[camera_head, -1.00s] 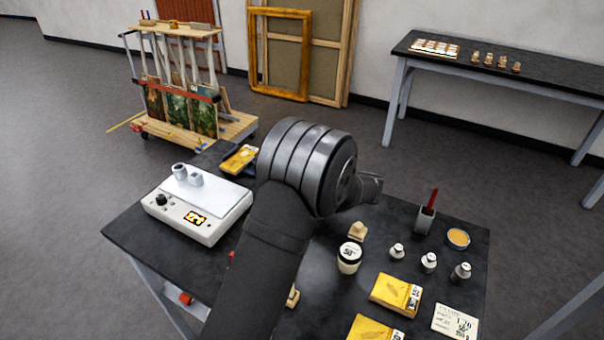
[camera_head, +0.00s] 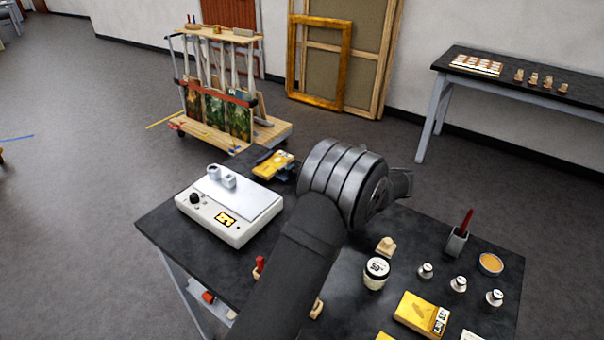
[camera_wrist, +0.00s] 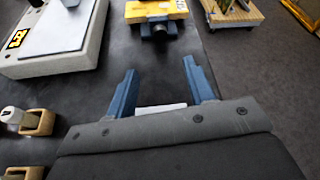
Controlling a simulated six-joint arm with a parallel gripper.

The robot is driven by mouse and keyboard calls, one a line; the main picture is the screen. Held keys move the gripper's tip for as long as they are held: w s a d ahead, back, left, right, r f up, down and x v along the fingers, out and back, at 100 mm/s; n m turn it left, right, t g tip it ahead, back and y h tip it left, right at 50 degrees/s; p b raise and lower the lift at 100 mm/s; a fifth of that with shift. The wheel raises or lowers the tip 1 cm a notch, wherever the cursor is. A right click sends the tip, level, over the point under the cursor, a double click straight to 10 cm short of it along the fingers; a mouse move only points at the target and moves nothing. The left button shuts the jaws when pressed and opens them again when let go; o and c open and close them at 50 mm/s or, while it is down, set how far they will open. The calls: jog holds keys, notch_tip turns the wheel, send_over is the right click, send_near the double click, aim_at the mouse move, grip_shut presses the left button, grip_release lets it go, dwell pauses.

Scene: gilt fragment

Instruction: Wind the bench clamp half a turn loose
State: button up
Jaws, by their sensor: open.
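In the wrist view, a blue clamp-like fixture (camera_wrist: 157,19) with a dark round screw end facing me sits under and around a yellow block (camera_wrist: 150,10). I take it for the bench clamp. In the head view it is a small dark blue shape (camera_head: 287,172) beside the yellow block (camera_head: 272,165) at the table's far edge, partly behind my arm. My gripper (camera_wrist: 165,85) is open, its two blue fingers apart and pointing towards the clamp, with a gap between. A pale strip shows between the finger bases. The fingers are hidden in the head view.
A white box device (camera_head: 212,225) with a small display stands left of my arm. Dark tabletop between gripper and clamp is bare.

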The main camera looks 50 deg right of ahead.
jog(key=x, duration=1.4)
jog(key=shift+w+f, duration=0.1)
jog(key=shift+w, duration=0.05)
jog(key=c, duration=1)
